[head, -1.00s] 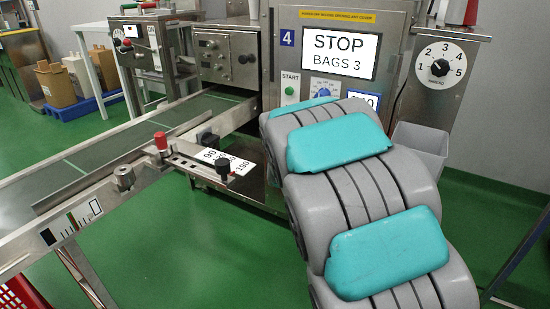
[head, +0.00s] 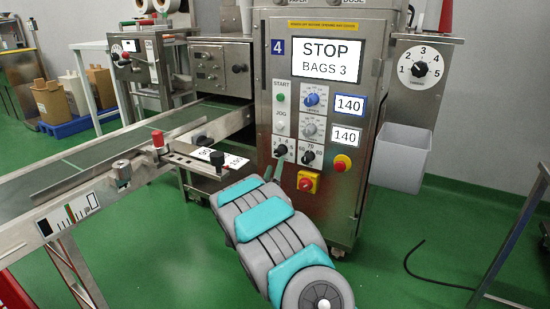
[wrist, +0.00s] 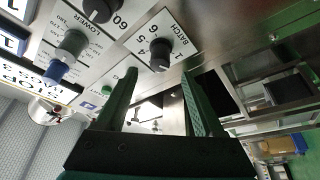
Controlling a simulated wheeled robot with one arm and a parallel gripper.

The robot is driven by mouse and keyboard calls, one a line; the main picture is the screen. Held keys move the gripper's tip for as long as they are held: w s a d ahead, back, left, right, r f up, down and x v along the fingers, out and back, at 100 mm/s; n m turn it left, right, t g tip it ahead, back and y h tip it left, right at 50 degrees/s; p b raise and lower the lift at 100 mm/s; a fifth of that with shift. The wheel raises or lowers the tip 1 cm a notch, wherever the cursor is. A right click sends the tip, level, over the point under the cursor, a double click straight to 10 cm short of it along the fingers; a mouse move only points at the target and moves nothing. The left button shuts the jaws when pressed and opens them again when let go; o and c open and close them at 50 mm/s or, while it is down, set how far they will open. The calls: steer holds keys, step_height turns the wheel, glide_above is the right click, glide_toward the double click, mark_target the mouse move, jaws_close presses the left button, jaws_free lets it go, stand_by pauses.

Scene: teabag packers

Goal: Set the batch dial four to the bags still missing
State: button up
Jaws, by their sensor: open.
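Machine four's panel carries a display (head: 326,60) reading STOP, BAGS 3. The batch dial is a small black knob on a white numbered plate (head: 281,150) at the panel's lower left; in the wrist view its black knob (wrist: 160,54) sits beside the word BATCH. I cannot tell its pointer's setting for sure. My gripper (wrist: 158,75) is open and empty, its two dark green fingers pointing toward the panel with the knob between their tips in the picture, apparently short of it. In the head view my gripper (head: 273,172) is just below the dial plate, partly hidden by my arm.
Beside the batch dial is another black knob (head: 308,157), with a red-and-yellow stop switch (head: 308,182) below. Blue (head: 311,100) and grey (head: 309,128) knobs stand above. A 1-to-5 dial (head: 420,69) is right, above a grey bin (head: 401,158). The conveyor (head: 110,160) runs left.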

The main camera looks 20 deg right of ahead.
mark_target(278, 155)
steer(key=shift+x, duration=3.7)
steer(key=shift+c, duration=0.2)
jaws_close()
